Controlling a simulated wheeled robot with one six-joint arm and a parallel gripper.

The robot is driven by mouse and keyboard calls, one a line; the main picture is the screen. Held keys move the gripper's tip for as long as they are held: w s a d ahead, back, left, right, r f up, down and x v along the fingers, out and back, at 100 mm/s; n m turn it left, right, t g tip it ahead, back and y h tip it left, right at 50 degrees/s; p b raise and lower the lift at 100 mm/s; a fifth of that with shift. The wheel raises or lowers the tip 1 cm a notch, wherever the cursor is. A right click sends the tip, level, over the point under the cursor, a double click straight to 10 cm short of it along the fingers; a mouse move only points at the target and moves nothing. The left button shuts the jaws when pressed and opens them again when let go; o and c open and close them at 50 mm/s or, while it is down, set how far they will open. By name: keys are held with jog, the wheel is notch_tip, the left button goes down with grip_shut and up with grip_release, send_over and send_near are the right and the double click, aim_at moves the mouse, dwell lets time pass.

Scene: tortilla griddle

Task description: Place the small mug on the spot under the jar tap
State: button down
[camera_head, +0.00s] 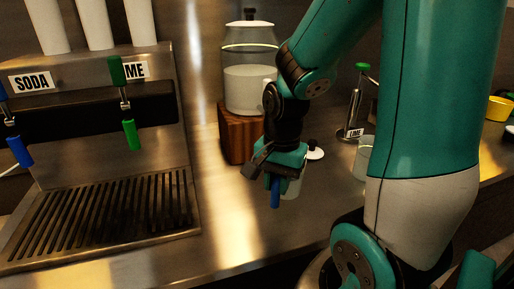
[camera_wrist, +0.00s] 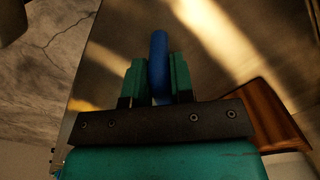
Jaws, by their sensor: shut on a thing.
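My gripper (camera_head: 277,180) is shut on a narrow, rounded blue thing (camera_head: 275,193) and holds it above the steel counter. The blue thing also shows between the fingers in the wrist view (camera_wrist: 159,52). I cannot tell whether it is the small mug or part of it. The glass jar (camera_head: 249,70) holds pale liquid and stands on a wooden block (camera_head: 236,135), behind and left of my gripper. The block also shows at the right of the wrist view (camera_wrist: 262,112). My arm hides the jar's right side; I cannot make out the tap or the spot under it.
A soda dispenser (camera_head: 90,110) with a slotted drip tray (camera_head: 196,210) stands at the left. A white lidded pot (camera_head: 315,154) is partly hidden behind my gripper. Counter left of my gripper is clear.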

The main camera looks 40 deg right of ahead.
jog(key=shift+w+d+f+p, duration=0.6)
jog(key=shift+w+d+p, duration=0.4)
jog(key=shift+w+p, duration=1.1)
jog(key=shift+w+d+f+p, duration=0.65)
jog(key=shift+w+d+p, duration=0.35)
jog(key=shift+w+p, duration=1.05)
jog(key=shift+w+d+f+p, duration=0.6)
jog(key=shift+w+d+p, duration=0.4)
jog(key=shift+w+p, duration=1.1)
jog(key=shift+s+f, duration=0.1)
jog(key=c, duration=1)
grip_release()
